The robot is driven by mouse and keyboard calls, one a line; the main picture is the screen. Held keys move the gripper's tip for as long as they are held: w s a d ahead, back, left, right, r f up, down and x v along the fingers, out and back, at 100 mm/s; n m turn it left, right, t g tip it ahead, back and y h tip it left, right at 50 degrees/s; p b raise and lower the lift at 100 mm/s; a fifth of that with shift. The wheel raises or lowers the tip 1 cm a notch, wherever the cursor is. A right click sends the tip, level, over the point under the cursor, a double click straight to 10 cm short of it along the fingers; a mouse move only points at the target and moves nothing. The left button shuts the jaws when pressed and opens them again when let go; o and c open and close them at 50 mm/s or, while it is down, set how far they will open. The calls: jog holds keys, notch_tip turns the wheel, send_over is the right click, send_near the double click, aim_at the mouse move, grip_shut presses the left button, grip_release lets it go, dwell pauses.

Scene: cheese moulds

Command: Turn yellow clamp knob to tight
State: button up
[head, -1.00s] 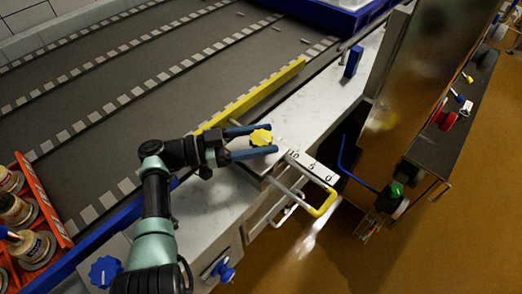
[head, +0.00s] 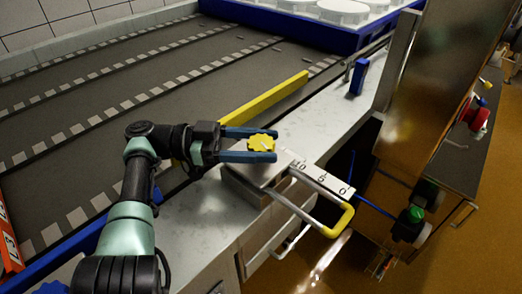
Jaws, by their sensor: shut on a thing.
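The yellow clamp knob (head: 262,143) is a round, scalloped knob with a pale pointer line on top. It sits on a metal plate at the near end of the yellow guide bar (head: 265,105). My gripper (head: 275,145) is shut on the knob, with one blue finger on its far side and one on its near side. The white scale plate (head: 323,179) beside it carries the marks 10, 5 and 0. The underside of the knob is hidden.
A metal loop handle with a yellow grip (head: 339,222) sticks out below the scale. A blue upright block (head: 358,76) stands on the steel ledge. A blue tray (head: 296,27) with white moulds is at the back. A tall metal panel (head: 430,90) stands at right.

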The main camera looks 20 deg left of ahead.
aim_at(262, 142)
jog(key=shift+r, duration=0.1)
jog(key=o, duration=1.4)
jog(key=shift+c, duration=0.2)
notch_tip(262, 142, up, 10)
jog(key=p, duration=0.4)
jog(key=shift+p, duration=0.4)
